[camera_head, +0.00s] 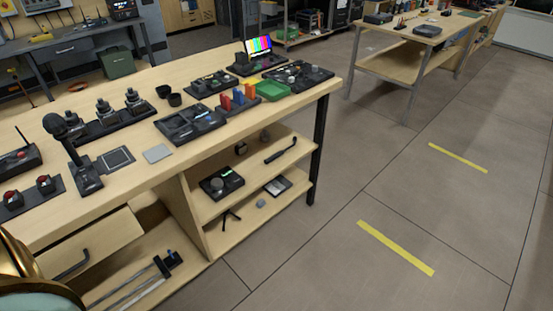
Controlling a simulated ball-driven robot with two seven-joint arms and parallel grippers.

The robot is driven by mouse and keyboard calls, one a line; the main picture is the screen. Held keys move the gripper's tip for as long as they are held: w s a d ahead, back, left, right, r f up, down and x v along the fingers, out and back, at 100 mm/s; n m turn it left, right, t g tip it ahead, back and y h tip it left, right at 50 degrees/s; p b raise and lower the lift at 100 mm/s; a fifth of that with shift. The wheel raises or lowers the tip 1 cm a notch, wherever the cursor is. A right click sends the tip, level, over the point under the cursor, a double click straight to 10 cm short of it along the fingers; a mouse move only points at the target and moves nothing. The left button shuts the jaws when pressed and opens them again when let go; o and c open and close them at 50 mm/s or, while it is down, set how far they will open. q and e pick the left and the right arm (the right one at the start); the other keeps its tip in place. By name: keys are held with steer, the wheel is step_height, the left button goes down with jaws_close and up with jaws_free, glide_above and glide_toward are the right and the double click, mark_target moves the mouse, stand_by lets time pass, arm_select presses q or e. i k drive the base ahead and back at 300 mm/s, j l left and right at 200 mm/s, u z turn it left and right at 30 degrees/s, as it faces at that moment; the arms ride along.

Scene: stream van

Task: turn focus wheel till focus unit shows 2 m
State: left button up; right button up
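A black box with a round dark wheel and a small green-lit display, which looks like the focus unit (226,182), sits on the upper shelf under the long wooden bench. Its focus wheel (217,184) is on the left part of its top. The display is too small to read, so I cannot tell what distance it shows. Neither of my grippers is in view. A gold and pale green rounded part at the bottom left corner appears to be my own body.
The wooden bench (135,171) holds a microphone, joysticks, a green tray (273,90) and a colour-bar screen (258,45). A drawer (100,240) juts out at the lower left. Rods lie on the bottom shelf. Floor with yellow strips (396,247) is clear to the right.

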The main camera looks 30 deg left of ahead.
mark_target(217, 184)
steer(key=i+l, duration=0.1)
steer(key=i, duration=0.45)
steer(key=i+u, duration=0.1)
steer(key=i, duration=0.5)
steer(key=i+l+u, duration=0.1)
steer(key=i+u, duration=0.2)
steer(key=u, duration=0.15)
steer(key=i+l+u, duration=0.25)
steer(key=u, duration=0.2)
steer(key=i+l+u, duration=0.25)
steer(key=u, duration=0.2)
